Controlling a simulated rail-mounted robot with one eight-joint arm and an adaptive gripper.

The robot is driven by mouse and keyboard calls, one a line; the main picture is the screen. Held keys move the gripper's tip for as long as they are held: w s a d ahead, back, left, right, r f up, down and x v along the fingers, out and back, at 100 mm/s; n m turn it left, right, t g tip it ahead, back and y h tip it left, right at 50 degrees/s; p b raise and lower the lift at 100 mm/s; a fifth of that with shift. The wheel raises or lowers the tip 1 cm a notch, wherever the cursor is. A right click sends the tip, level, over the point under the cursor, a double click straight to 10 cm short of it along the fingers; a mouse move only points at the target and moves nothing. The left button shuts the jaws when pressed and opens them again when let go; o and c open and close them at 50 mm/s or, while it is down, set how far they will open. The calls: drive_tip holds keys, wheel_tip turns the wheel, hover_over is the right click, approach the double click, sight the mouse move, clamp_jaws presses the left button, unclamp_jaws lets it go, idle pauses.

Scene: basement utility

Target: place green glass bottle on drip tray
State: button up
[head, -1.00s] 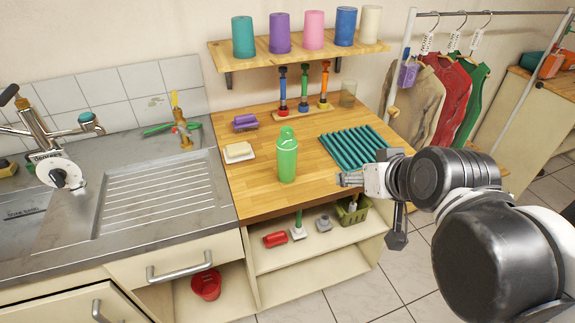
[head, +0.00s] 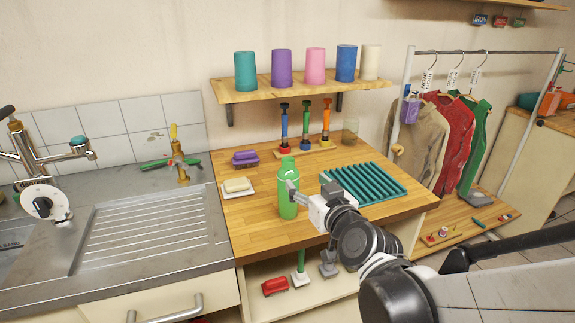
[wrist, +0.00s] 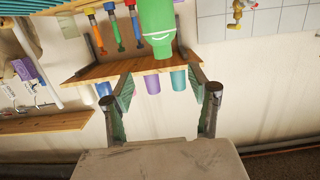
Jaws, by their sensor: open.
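The green glass bottle (head: 287,200) stands upright on the wooden worktop, left of the teal ribbed drip tray (head: 392,188). The drip tray lies flat with nothing on it. My gripper (head: 307,188) is open, just right of the bottle; one finger overlaps the bottle's right edge in the head view, and I cannot tell whether it touches. The wrist view appears upside down. There the bottle (wrist: 158,22) shows at the top centre, beyond the spread fingers of my gripper (wrist: 160,82), with nothing held between them.
A soap dish (head: 238,188) and a purple brush (head: 245,158) lie left of the bottle. A shelf with several cups (head: 300,90) hangs above. The sink drainer (head: 150,235) is at left.

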sight(290, 170)
drive_tip(key=x, duration=0.7)
drive_tip(key=shift+f+b, duration=0.1)
drive_tip(key=shift+b, duration=0.2)
drive_tip(key=shift+a+f+x, duration=0.1)
drive_tip(key=shift+x, duration=1.3)
drive_tip(key=shift+a+f+x, duration=0.1)
drive_tip(key=shift+f+x, duration=0.05)
drive_tip(key=shift+x, duration=1.25)
drive_tip(key=shift+s, duration=0.15)
drive_tip(key=c, duration=1.3)
drive_tip(key=shift+s, duration=0.1)
clamp_jaws()
